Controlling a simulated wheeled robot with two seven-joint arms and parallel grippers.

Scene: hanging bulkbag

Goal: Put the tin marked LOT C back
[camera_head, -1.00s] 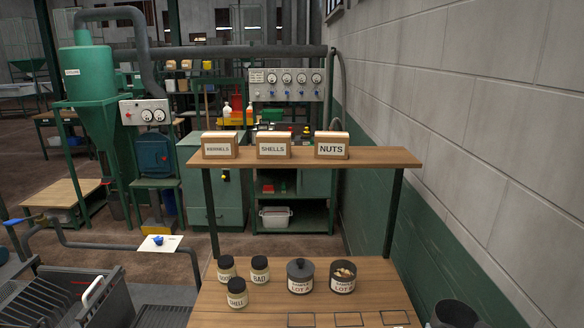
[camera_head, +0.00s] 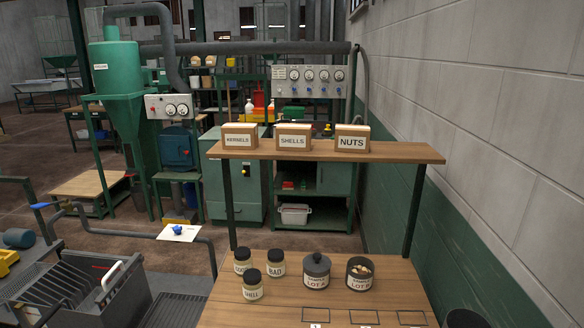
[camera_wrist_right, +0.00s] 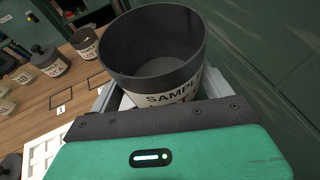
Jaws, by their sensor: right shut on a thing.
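A dark, open tin (camera_wrist_right: 150,50) with a pale label reading SAMPLE LOT fills the right wrist view; its letter is hidden by my gripper. Its inside looks empty. My right gripper (camera_wrist_right: 160,93) is shut on this tin. In the head view the dark tin (camera_head: 464,319) shows at the bottom edge, right of the wooden table (camera_head: 240,310). On the table stand a lidded tin marked LOT A (camera_head: 316,271) and an open tin with contents (camera_head: 359,274), apparently LOT B. Three outlined squares (camera_head: 364,317) lie in front of them. My left gripper is not in view.
Jars marked GOOD (camera_head: 243,261), BAD (camera_head: 276,264) and SHELL (camera_head: 252,286) stand on the table's left. A raised shelf (camera_head: 320,149) holds boxes marked KERNELS, SHELLS and NUTS. A block wall (camera_head: 500,130) runs along the right. The outlined squares look bare.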

